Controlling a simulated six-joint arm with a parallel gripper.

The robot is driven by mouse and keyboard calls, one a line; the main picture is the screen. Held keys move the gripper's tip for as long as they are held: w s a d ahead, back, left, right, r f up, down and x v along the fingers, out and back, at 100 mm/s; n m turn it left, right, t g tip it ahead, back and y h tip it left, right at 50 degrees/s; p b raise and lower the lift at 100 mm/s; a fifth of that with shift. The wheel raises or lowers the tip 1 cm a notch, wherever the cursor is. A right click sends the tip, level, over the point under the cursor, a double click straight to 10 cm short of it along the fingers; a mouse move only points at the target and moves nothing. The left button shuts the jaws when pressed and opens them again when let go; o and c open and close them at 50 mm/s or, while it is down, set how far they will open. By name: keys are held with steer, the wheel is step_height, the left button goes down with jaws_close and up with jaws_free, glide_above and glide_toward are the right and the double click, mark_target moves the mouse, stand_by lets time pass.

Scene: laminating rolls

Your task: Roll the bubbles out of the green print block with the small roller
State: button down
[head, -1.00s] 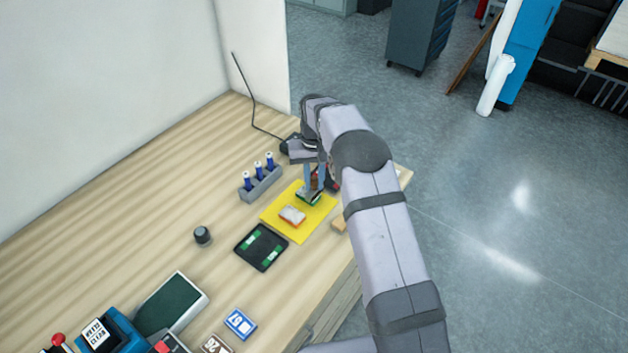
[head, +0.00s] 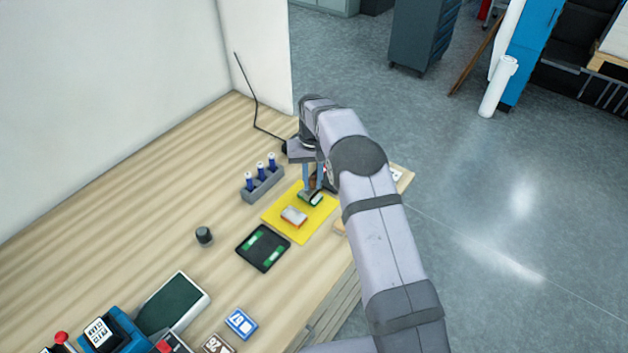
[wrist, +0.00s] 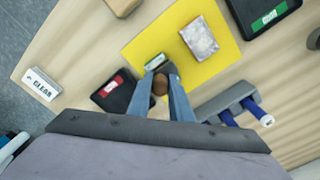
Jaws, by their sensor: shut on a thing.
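My gripper (wrist: 161,80) is shut on the brown handle of a small roller (wrist: 160,87). It points down over the far right part of the yellow mat (head: 279,225). The green print block (wrist: 154,62) lies on the mat right at the fingertips. The block also shows in the head view (head: 317,199), partly covered by the fingers and tool. The roller's drum is mostly hidden, so I cannot tell whether it touches the block. A second block (head: 293,216), orange-sided with a whitish top, lies on the mat beside it; it also shows in the wrist view (wrist: 199,38).
A black tray with green labels (head: 262,248) lies in front of the mat. A red-labelled black tray (wrist: 114,92) and a CLEAR sign (wrist: 41,87) sit nearby. A dark knob (head: 204,236) stands further left.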

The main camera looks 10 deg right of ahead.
steer(key=shift+w+a, duration=0.15)
steer(key=shift+a, duration=0.1)
steer(key=shift+w, duration=0.1)
steer(key=shift+w+a, duration=0.3)
steer(key=shift+w+a+p, duration=0.1)
steer(key=shift+p, duration=0.2)
steer(key=shift+w+a, duration=0.15)
steer(key=shift+w, duration=0.05)
steer(key=shift+w+a, duration=0.1)
steer(key=shift+w+a, duration=0.2)
steer(key=shift+a, duration=0.05)
steer(key=shift+s+d, duration=0.15)
steer(key=shift+d, duration=0.05)
steer(key=shift+s+d, duration=0.15)
steer(key=shift+s, duration=0.05)
